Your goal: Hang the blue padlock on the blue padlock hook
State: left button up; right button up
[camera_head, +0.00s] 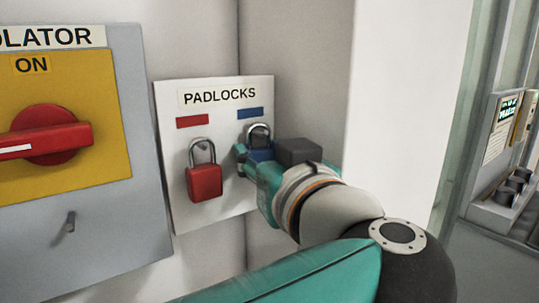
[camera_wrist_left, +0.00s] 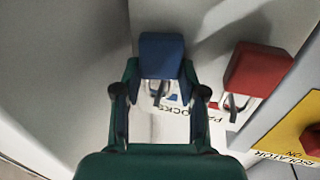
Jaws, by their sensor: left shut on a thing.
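The blue padlock (camera_head: 260,154) is at the padlock board under the blue label, with its grey shackle upright. My left gripper (camera_head: 247,158) is shut on its body, and the fingers hide part of it. In the left wrist view, the blue padlock (camera_wrist_left: 161,54) sits between the fingertips of my left gripper (camera_wrist_left: 160,70), with the shackle toward the board's lettering. The blue padlock hook cannot be made out clearly behind the shackle, so I cannot tell whether the shackle is around it. My right gripper is not in view.
The red padlock (camera_head: 205,183) hangs on the white padlock board (camera_head: 225,212), left of the gripper; it also shows in the left wrist view (camera_wrist_left: 258,68). A red isolator switch (camera_head: 45,137) on a yellow plate is further left. A wall corner is close on the right.

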pick_arm(q)
jog(key=o, duration=1.3)
jog(key=shift+s, duration=0.1)
